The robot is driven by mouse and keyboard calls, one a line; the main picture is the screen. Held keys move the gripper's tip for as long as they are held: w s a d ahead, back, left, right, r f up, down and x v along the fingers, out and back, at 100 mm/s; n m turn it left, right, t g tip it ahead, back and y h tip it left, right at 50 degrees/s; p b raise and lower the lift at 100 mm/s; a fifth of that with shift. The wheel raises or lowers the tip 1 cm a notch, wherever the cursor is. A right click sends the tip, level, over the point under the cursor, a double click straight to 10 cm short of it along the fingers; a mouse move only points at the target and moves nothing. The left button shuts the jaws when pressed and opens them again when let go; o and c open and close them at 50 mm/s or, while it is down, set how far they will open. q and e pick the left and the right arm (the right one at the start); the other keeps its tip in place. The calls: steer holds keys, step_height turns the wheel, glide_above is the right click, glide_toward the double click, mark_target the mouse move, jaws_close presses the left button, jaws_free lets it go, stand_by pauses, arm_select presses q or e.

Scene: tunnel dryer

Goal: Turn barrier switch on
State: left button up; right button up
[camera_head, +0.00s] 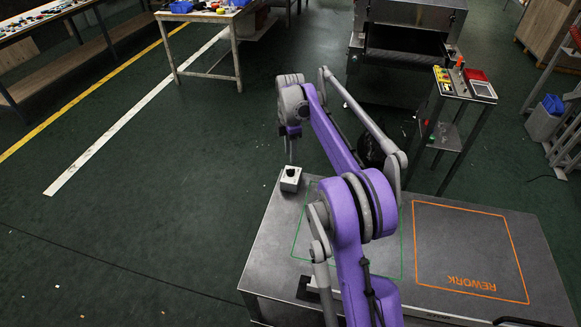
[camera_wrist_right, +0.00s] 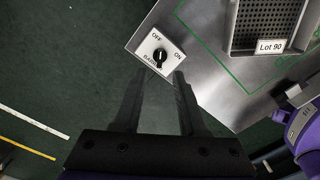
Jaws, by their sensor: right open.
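The barrier switch (camera_wrist_right: 149,65) is a small pale box with a black rotary knob (camera_wrist_right: 160,57) on top, marked OFF and ON. In the head view the switch box (camera_head: 290,184) sits at the far left corner of the grey table. Which mark the knob points to is too small to tell surely. My right gripper (camera_wrist_right: 159,77) is open and empty, its two dark fingers pointing toward the switch, one to each side of the knob in the picture. In the head view the right gripper (camera_head: 291,150) hangs above the switch, apparently apart from it. My left gripper is not in view.
The table (camera_head: 275,240) carries a green outline and an orange REWORK outline (camera_head: 468,283). A mesh tray (camera_wrist_right: 233,42) with a "Lot 90" label lies inside the green outline. A small stand with a control panel (camera_head: 463,84) and a metal machine (camera_head: 410,20) stand behind. Floor left is open.

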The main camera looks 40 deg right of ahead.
mark_target(291, 169)
step_height(291, 169, down, 7)
steer(key=shift+r, duration=0.2)
jaws_close()
stand_by(0.3)
